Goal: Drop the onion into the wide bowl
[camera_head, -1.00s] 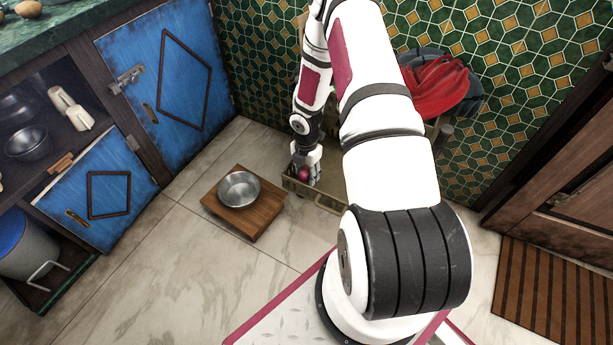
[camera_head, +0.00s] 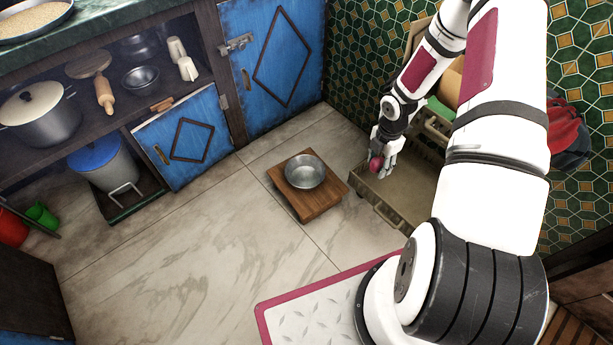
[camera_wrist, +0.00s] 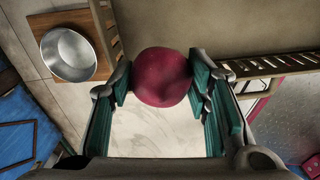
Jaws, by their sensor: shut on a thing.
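The onion (camera_head: 375,164) is round and purplish red. My gripper (camera_head: 381,161) is shut on it and holds it above the left edge of an open crate. In the wrist view the onion (camera_wrist: 163,77) sits between the two teal-padded fingers. The wide bowl (camera_head: 305,170) is a shiny metal bowl, upright, and looks empty. It stands on a square wooden board (camera_head: 321,203) on the floor, left of my gripper. The bowl also shows at the upper left of the wrist view (camera_wrist: 69,54), apart from the onion.
The slatted crate (camera_head: 398,190) stands right of the board. Blue cabinets (camera_head: 183,140) line the left, with a pot (camera_head: 42,115), a rolling pin (camera_head: 105,97) and a smaller metal bowl (camera_head: 141,77) on the shelf. The tiled floor left of the board is clear.

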